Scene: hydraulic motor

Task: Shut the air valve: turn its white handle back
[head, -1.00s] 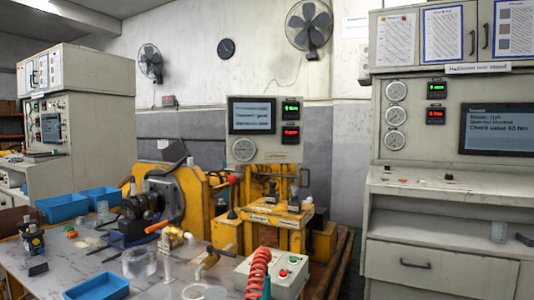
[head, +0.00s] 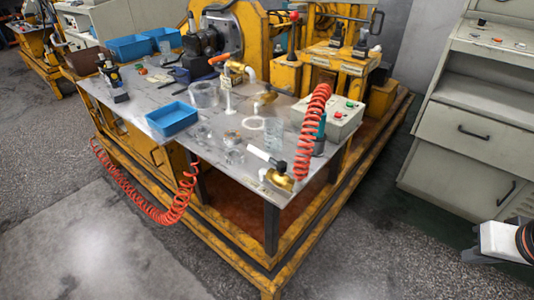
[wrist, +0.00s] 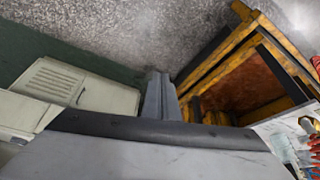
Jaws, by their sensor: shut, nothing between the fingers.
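The air valve (head: 280,179) is a brass-coloured body at the near right corner of the steel table. Its white handle (head: 262,156) points up and to the left in the head view, lying over the table top. The red coiled hose rises close to the valve. My gripper (wrist: 158,92) shows in the wrist view as grey fingers close together, with nothing between them. It is over the floor beside the bench, apart from the valve.
The steel table (head: 205,142) carries a blue tray (head: 171,118), glass vessels and a grey button box (head: 335,118). The red coiled hose (head: 312,125) stands near the valve. A yellow frame surrounds the table's base. A grey cabinet (head: 455,150) stands right. Floor in front is clear.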

